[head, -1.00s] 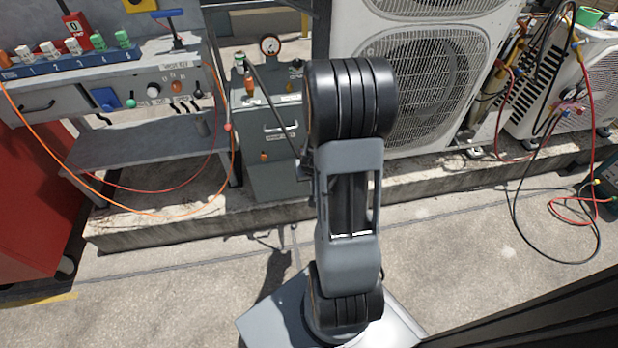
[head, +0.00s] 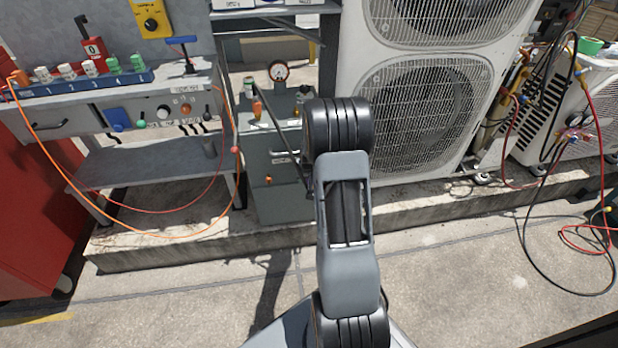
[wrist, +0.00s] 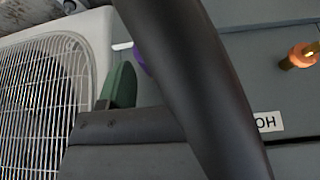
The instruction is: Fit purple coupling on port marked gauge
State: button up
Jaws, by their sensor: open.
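A small purple piece (wrist: 141,58) shows in the wrist view, mostly hidden behind a dark diagonal part; I cannot tell its full shape. A dark green piece (wrist: 121,86) is beside it. My gripper (wrist: 150,100) is only partly seen as dark parts crossing the wrist view; it is open, and I see nothing held. In the head view, my arm hides my gripper. A round pressure gauge (head: 278,71) stands on top of the grey cabinet (head: 285,205). I cannot make out which port is marked gauge.
An orange knob with a brass stem (wrist: 300,55) and a white label (wrist: 267,122) are on the grey surface. A white condenser (head: 425,110) stands right of the cabinet. A grey workbench (head: 150,165) with hoses is at left. Red and black hoses (head: 530,262) lie at right.

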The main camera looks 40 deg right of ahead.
jog(key=shift+f, duration=0.1)
grip_shut()
dwell(0.8)
